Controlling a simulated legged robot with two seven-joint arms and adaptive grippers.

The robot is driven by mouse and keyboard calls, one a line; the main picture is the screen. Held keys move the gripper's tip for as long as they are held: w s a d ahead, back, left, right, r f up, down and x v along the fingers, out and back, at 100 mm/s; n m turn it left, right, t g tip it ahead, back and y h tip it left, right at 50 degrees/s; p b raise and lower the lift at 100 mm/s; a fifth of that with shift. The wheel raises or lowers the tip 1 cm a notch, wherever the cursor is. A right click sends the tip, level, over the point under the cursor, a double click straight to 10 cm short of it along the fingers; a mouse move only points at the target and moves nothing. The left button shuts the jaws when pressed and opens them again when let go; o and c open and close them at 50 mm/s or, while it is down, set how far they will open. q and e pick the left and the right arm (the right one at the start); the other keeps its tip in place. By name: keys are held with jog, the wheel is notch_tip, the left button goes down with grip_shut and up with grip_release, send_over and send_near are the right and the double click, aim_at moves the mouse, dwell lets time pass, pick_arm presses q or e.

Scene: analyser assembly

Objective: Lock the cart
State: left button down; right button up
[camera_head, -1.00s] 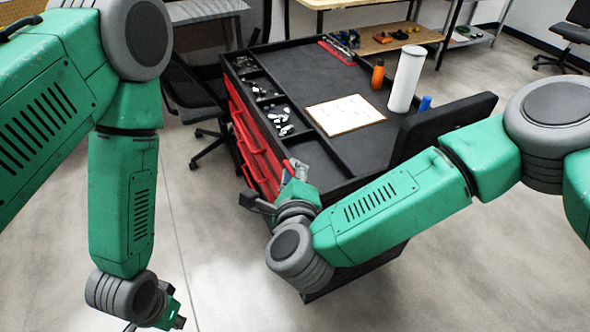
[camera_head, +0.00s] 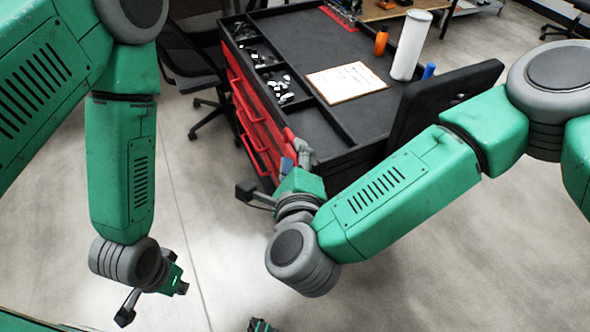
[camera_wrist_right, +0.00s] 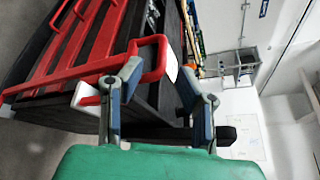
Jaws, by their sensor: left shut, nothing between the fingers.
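The cart (camera_head: 300,40) has a black top and red drawers on its front side. My right gripper (camera_head: 297,150) is at the near corner of the cart, by the drawer side. In the right wrist view its fingers (camera_wrist_right: 158,95) are apart. A red loop handle (camera_wrist_right: 148,41) shows just beyond the fingers, nearer the left one; I cannot tell whether they touch. A small white piece lies against the loop's right side. My left gripper (camera_head: 180,288) hangs low over the floor at the lower left, apart from the cart, shut and empty. I cannot make out a lock.
On the cart top are a clipboard with paper (camera_head: 346,82), an orange bottle (camera_head: 381,41), a white cylinder (camera_head: 411,45), a blue item (camera_head: 428,71) and trays of small parts. A black chair (camera_head: 192,65) stands left of the cart.

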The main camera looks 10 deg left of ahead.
jog(key=v, duration=0.6)
jog(key=shift+a, duration=0.1)
jog(key=s+d+f+n+g, duration=0.3)
jog(key=d+f+n+g, duration=0.1)
jog(key=d+f+n, duration=0.4)
jog(key=s+d+f+n+g, duration=0.45)
jog(key=f+n, duration=0.25)
jog(key=f, duration=0.3)
jog(key=s+d+f+n+g+h, duration=0.2)
jog(key=s+d+n+g, duration=0.1)
jog(key=d, duration=0.8)
jog(key=s+d+f+n+g+h, duration=0.1)
jog(key=s+d+n+g, duration=0.2)
jog(key=d, duration=0.8)
jog(key=s+n, duration=0.1)
jog(key=s, duration=0.1)
jog(key=shift+s+f+h, duration=0.35)
jog(key=shift+h, duration=0.05)
jog(key=shift+w, duration=0.15)
